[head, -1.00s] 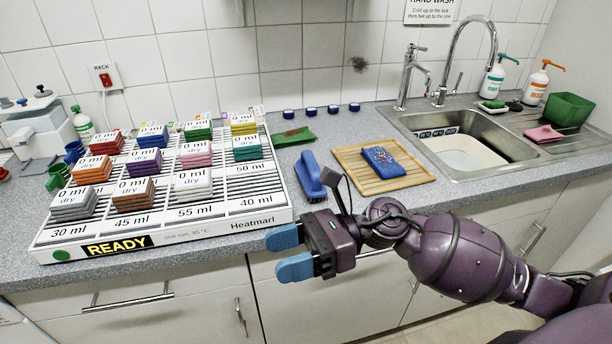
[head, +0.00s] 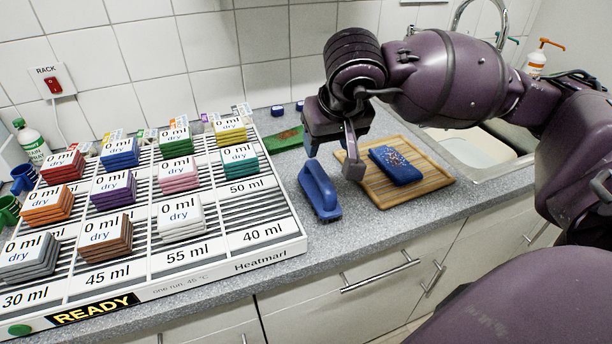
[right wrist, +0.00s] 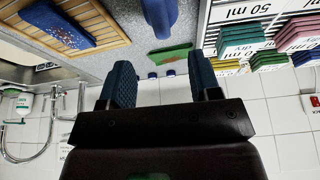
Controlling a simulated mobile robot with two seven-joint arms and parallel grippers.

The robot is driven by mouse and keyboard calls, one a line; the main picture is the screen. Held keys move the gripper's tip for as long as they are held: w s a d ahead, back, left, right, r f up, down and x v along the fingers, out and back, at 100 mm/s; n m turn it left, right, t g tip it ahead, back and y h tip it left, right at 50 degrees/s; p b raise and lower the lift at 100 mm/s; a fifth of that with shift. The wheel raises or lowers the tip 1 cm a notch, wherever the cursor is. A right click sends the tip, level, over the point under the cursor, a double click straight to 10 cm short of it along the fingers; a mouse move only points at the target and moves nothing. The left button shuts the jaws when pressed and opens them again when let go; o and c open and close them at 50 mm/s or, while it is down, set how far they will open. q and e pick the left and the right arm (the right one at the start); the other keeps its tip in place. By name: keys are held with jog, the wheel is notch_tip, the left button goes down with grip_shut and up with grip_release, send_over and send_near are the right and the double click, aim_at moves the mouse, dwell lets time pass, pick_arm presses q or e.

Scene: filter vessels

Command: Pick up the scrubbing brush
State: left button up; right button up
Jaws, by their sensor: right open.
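The blue scrubbing brush (head: 320,191) lies on the grey counter between the white rack and the wooden board. Its blue body also shows at the top of the right wrist view (right wrist: 160,14). My right gripper (head: 338,148) is above and behind the brush, pointing down, apart from it. In the right wrist view its two blue fingers (right wrist: 165,90) are spread with nothing between them. My left gripper is not in view.
The white rack (head: 285,235) with stacked coloured pads fills the left. A green cloth (head: 284,139) lies behind. The sink (head: 480,150) is partly hidden by my right arm.

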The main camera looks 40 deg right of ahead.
send_over(320, 172)
jog(key=s, duration=0.3)
jog(key=f, duration=0.4)
jog(key=shift+w+a+f+b, duration=0.1)
jog(key=shift+w+a+b, duration=0.15)
jog(key=shift+a+b, duration=0.05)
jog(key=shift+w+f, duration=0.2)
jog(key=shift+f, duration=0.1)
jog(key=shift+w+f, duration=0.1)
jog(key=shift+f, duration=0.25)
jog(key=x, duration=0.3)
jog(key=shift+f, duration=0.2)
jog(key=shift+w+d+f, duration=0.1)
jog(key=shift+w+f, duration=0.25)
jog(key=shift+f, duration=0.25)
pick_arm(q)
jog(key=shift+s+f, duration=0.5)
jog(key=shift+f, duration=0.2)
